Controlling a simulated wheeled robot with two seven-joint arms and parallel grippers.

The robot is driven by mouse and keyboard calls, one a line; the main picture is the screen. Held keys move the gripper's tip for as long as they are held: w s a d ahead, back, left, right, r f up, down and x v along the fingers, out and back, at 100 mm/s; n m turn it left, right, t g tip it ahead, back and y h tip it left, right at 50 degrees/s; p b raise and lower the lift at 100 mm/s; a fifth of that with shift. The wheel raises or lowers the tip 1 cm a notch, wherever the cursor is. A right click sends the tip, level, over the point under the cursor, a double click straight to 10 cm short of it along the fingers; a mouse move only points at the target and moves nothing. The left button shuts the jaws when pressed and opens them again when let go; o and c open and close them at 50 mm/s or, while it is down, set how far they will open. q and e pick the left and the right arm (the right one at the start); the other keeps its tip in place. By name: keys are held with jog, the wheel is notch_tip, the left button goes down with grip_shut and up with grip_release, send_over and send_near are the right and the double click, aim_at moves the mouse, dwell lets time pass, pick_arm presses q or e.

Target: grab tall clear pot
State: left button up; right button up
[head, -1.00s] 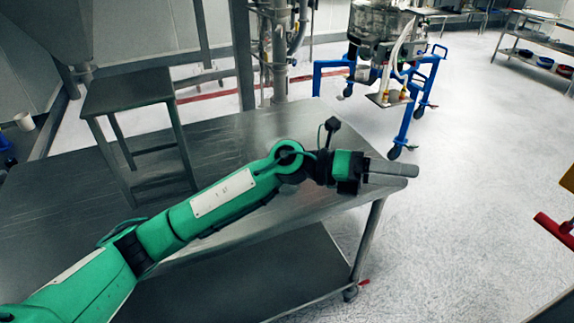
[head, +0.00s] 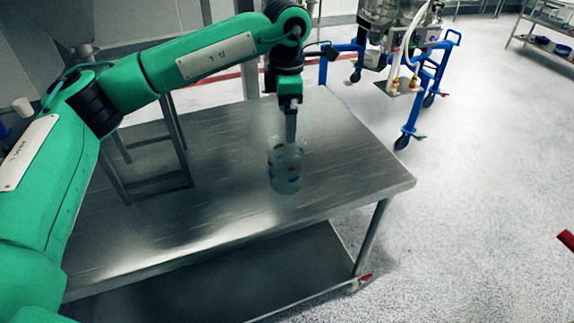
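A tall clear pot (head: 286,172) stands upright on the steel table (head: 235,215), right of the middle of its top. It is see-through, with small red and blue marks on its side. My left gripper (head: 290,138) points straight down at the pot's top, its fingers at or just inside the rim. The fingers are seen edge-on, so I cannot tell their gap or whether they touch the pot. My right gripper is not in view.
A steel stool-like stand (head: 150,150) is on the table's left, partly behind my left arm. A blue wheeled frame (head: 415,100) with a vessel stands on the floor behind the table. The table's front is clear.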

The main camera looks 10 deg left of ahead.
aim_at(288, 153)
pick_arm(q)
jog(key=f+p, duration=0.1)
jog(key=f, duration=0.3)
jog(key=f+p, duration=0.1)
jog(key=f, duration=0.3)
jog(key=f+p, duration=0.1)
jog(key=f, duration=0.3)
jog(key=shift+w, duration=0.25)
jog(key=shift+f, duration=0.4)
jog(key=c, duration=1)
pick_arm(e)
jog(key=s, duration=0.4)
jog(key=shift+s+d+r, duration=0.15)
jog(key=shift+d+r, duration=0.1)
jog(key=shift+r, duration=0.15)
